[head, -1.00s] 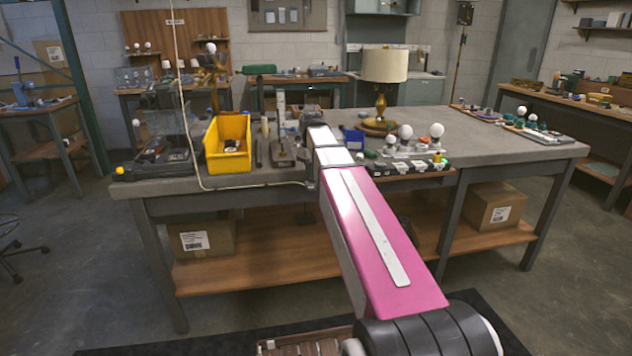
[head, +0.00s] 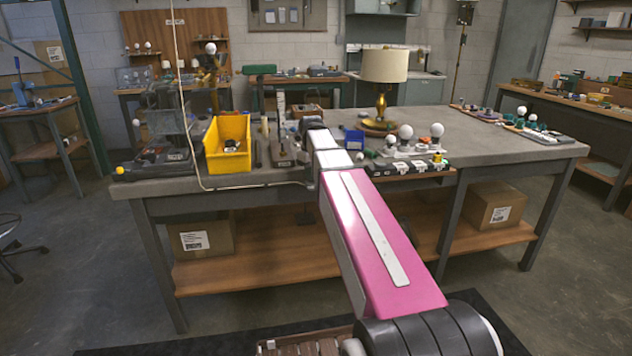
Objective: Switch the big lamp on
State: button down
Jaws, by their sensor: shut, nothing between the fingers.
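The big lamp (head: 384,68) stands upright on the right half of the grey workbench, with a cream drum shade and a brass stem on a round brass base. Its shade shows no clear glow. I cannot make out its switch. My pink and white arm reaches forward over the bench's front edge. My gripper (head: 311,122) is at its far end, above the bench top and left of the lamp's base, apart from the lamp. It is small and dark here, shut and empty, with its fingertips mostly hidden by the wrist.
A yellow bin (head: 228,146) and a dark machine (head: 168,120) stand on the bench left of my arm. A blue box (head: 354,139) and a strip with white bulbs (head: 410,166) lie between my arm and the lamp's front. The bench's right part is mostly clear.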

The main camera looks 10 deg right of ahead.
jog(key=shift+f, duration=0.15)
jog(key=shift+r, duration=3.5)
